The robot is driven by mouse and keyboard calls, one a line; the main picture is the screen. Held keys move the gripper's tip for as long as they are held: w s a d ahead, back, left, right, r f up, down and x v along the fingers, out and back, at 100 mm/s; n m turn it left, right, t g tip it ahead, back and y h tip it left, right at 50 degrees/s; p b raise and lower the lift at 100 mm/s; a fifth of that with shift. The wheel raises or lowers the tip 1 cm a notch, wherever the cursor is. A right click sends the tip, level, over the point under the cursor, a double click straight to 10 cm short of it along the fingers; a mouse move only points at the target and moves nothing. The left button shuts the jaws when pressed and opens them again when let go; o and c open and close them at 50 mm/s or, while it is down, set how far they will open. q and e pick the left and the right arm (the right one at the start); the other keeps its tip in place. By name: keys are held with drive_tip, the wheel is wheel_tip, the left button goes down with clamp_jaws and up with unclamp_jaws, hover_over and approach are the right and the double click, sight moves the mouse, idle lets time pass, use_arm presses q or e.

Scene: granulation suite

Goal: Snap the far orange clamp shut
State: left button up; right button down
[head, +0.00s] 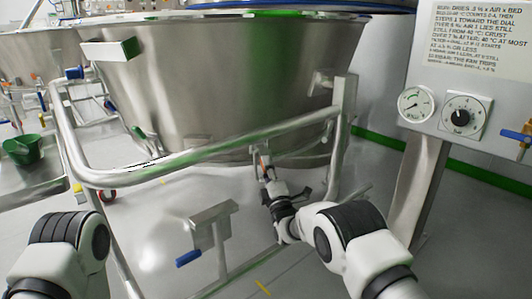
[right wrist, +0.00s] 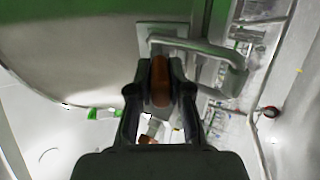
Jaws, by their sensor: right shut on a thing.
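The orange clamp handle (right wrist: 160,82) stands upright between the fingers of my right gripper (right wrist: 159,98) in the right wrist view. The fingers are shut on it, one on each side. A steel bracket with a bent bar (right wrist: 205,52) is just behind and to the right of the handle. In the head view my right gripper (head: 266,172) reaches up to the lower wall of the big steel bowl (head: 230,85); only a small bit of orange shows there, and the clamp's latch is hidden. My left arm is at the lower left, its gripper out of view.
A bent steel rail (head: 210,152) runs in front of the bowl, close to my right arm. A steel post with a blue-tipped lever (head: 188,258) stands left of that arm. A panel with a gauge (head: 415,104) and a dial (head: 462,114) is at the right.

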drive_tip(key=shift+r, duration=0.1)
drive_tip(key=c, duration=1.4)
unclamp_jaws()
drive_tip(key=shift+o, duration=0.2)
drive_tip(key=shift+s, duration=0.15)
drive_tip(key=v, duration=1.2)
drive_tip(key=shift+r, duration=0.15)
